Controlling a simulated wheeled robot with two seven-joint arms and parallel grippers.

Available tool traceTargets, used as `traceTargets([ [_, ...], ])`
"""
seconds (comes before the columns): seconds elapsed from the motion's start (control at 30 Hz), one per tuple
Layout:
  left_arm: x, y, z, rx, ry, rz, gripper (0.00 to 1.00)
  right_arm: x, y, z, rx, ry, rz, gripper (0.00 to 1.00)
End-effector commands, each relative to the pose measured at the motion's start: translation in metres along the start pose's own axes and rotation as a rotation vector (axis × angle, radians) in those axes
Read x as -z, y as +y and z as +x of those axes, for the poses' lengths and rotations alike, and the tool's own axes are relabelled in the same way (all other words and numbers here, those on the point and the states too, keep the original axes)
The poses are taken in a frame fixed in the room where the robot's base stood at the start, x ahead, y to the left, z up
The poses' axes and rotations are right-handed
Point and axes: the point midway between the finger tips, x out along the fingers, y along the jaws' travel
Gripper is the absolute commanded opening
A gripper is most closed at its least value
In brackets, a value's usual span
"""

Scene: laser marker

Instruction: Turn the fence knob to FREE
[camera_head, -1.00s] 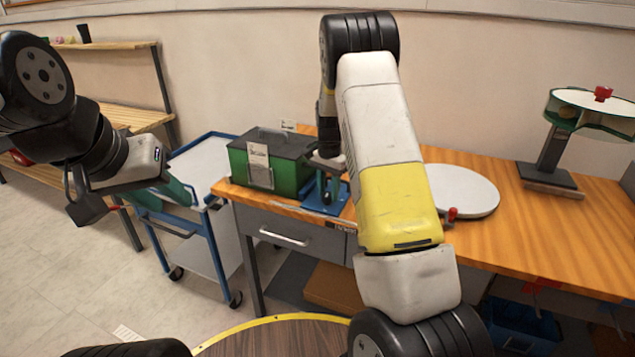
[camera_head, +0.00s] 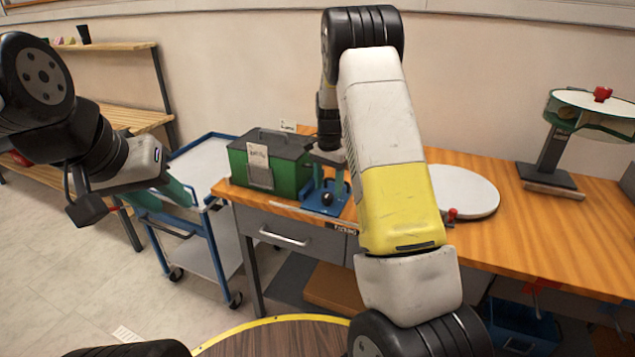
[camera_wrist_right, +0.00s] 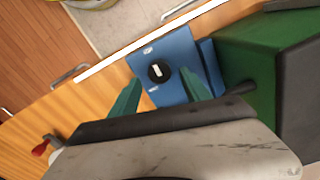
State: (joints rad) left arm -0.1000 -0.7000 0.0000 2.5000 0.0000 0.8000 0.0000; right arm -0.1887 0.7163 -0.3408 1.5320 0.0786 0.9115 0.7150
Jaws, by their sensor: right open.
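The fence knob is a round black knob with a white bar on a blue fixture (camera_wrist_right: 172,50). In the right wrist view the knob (camera_wrist_right: 158,72) has small white labels above and below it, too small to read. The knob also shows in the head view (camera_head: 327,198). My right gripper (camera_wrist_right: 161,77) is open, its two teal fingers apart on either side of the knob in the picture; contact is not visible. It points down over the fixture in the head view (camera_head: 329,182). My left gripper (camera_head: 176,191) is at the left near the cart; its opening is unclear.
A green toolbox (camera_head: 291,172) stands close beside the fixture on the wooden bench (camera_head: 520,235). A white disc (camera_head: 470,190) and a red-knobbed machine (camera_head: 560,140) are to the right. A blue cart (camera_head: 212,255) stands left of the bench.

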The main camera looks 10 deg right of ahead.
Motion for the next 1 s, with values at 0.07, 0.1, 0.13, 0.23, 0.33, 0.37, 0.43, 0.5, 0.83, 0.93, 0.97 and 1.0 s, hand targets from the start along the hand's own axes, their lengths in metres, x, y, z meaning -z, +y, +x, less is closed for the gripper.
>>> traceTargets([
  [0.07,0.000,0.000,0.000,0.000,0.000,0.000,0.36,0.001,-0.001,-0.017,0.004,0.003,-0.001,0.55],
  [0.1,0.000,0.000,0.000,0.000,0.000,0.000,0.36,0.001,-0.001,-0.024,0.003,0.003,-0.001,0.55],
  [0.13,0.000,0.000,0.000,0.000,0.000,0.000,0.36,0.001,-0.001,-0.029,0.003,0.003,-0.001,0.55],
  [0.23,0.000,0.000,0.000,0.000,0.000,0.000,0.36,0.001,-0.001,-0.042,0.002,0.003,0.000,0.55],
  [0.33,0.000,0.000,0.000,0.000,0.000,0.000,0.36,0.000,0.000,-0.051,0.001,0.002,0.000,0.55],
  [0.37,0.000,0.000,0.000,0.000,0.000,0.000,0.36,0.000,0.000,-0.052,0.001,0.002,0.000,0.55],
  [0.43,0.000,0.000,0.000,0.000,0.000,0.000,0.36,0.001,0.000,-0.054,0.001,0.002,0.000,0.55],
  [0.5,0.000,0.000,0.000,0.000,0.000,0.000,0.36,0.001,0.000,-0.055,0.001,0.001,0.000,0.55],
  [0.83,0.000,0.000,0.000,0.000,0.000,0.000,0.36,-0.005,0.005,-0.069,0.024,0.001,-0.019,0.55],
  [0.93,0.000,0.000,0.000,0.000,0.000,0.000,0.36,-0.018,0.017,-0.097,0.073,0.004,-0.065,0.55],
  [0.97,0.000,0.000,0.000,0.000,0.000,0.000,0.36,-0.023,0.021,-0.107,0.092,0.007,-0.085,0.55],
  [1.0,0.000,0.000,0.000,0.000,0.000,0.000,0.36,-0.032,0.029,-0.121,0.118,0.012,-0.114,0.55],
])
